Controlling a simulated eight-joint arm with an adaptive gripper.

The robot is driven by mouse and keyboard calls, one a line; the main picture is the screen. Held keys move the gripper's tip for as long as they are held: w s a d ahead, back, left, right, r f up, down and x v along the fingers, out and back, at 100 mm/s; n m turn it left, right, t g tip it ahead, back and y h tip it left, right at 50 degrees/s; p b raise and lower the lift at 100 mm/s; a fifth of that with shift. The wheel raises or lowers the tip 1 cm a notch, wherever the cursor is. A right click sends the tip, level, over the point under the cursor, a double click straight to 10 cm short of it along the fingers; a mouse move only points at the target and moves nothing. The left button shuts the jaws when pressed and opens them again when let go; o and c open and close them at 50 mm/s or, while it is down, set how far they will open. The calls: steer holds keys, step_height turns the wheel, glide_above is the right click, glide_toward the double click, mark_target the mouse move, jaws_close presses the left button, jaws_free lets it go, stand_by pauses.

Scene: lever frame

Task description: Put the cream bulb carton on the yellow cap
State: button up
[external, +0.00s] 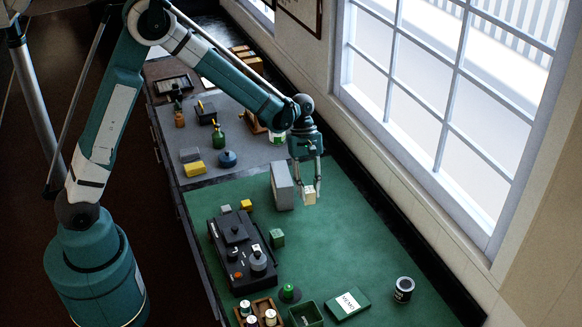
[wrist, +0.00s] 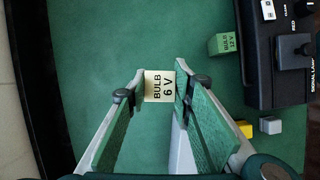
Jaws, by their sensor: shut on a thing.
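The cream bulb carton (external: 310,195), a small cube marked "BULB 6 V" in the wrist view (wrist: 159,87), is between the fingertips of my gripper (external: 308,188). My gripper is shut on it and holds it over the green mat, right of a tall grey box; its height above the mat is hard to tell. A small yellow piece (external: 246,204), probably the yellow cap, sits on the mat behind the black signal lamp unit. It also shows in the wrist view (wrist: 245,129), lower right of the carton and partly hidden by my gripper.
The tall grey box (external: 282,185) stands close left of my gripper. A small grey block (external: 225,208) sits beside the yellow piece. A green 12 V bulb carton (external: 277,238) stands beside the black unit (external: 238,262). A larger yellow block (external: 194,169) lies on the grey surface.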

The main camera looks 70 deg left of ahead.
steer(key=shift+a, duration=0.1)
steer(key=w+a+r+n+t, duration=0.1)
steer(key=w+a+r+n, duration=0.3)
steer(key=a, duration=0.9)
steer(key=w+a+r+n+t, duration=0.1)
steer(key=w+a+r, duration=0.3)
steer(key=a, duration=0.8)
steer(key=a+r+n+t, duration=0.1)
steer(key=a+r+n, duration=0.1)
steer(key=a, duration=1.1)
steer(key=a+r+n+y+b, duration=0.1)
steer(key=a+r+n, duration=0.2)
steer(key=a, duration=1.1)
steer(key=shift+r+n+t, duration=0.3)
steer(key=shift+r+t, duration=0.1)
steer(key=shift+r, duration=0.25)
steer(key=shift+d+f, duration=0.1)
steer(key=shift+f, duration=0.05)
steer(key=shift+f, duration=3)
steer(key=shift+f+p, duration=0.35)
steer(key=shift+f, duration=1.5)
